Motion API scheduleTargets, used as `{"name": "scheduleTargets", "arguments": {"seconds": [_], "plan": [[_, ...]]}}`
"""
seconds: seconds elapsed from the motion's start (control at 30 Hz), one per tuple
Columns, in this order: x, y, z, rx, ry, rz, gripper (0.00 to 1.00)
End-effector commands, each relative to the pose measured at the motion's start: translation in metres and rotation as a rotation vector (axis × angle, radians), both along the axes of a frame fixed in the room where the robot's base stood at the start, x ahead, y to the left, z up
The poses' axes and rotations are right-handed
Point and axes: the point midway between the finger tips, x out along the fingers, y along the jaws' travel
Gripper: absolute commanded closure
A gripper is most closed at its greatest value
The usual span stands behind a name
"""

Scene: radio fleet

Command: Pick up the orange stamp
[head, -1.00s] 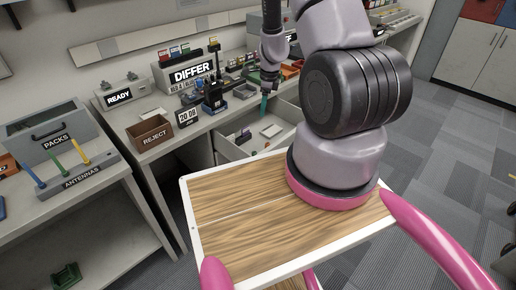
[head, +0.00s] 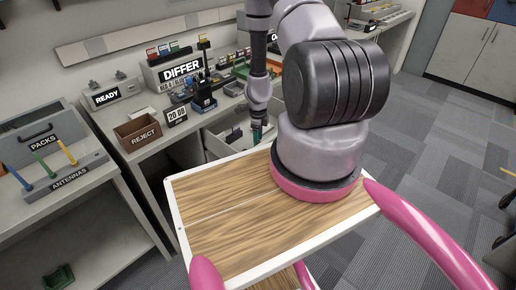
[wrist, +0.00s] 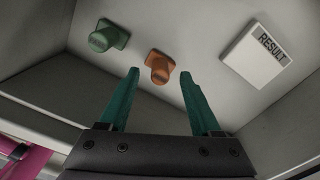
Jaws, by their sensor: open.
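The orange stamp (wrist: 159,67) stands in the open drawer in the wrist view, with a round knob on a squarish base. It lies just beyond and between the tips of my gripper (wrist: 161,75). The gripper's two teal fingers are spread apart with nothing between them. In the head view my gripper (head: 257,133) hangs down into the drawer (head: 215,145), and the orange stamp cannot be made out there.
A green stamp (wrist: 108,36) stands to the left of the orange one. A white block marked RESULT (wrist: 257,55) lies to the right. Drawer walls (wrist: 38,85) enclose the space. The REJECT box (head: 139,131) sits on the counter above.

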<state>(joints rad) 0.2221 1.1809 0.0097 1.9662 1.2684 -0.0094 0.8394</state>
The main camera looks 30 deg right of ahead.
Motion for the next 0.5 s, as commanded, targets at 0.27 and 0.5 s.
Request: {"name": "scheduleTargets", "arguments": {"seconds": [0.27,0.5], "plan": [[0.001,0.0,-0.028,0.001,-0.001,0.0,0.35],[0.001,0.0,-0.028,0.001,-0.001,0.0,0.55]]}}
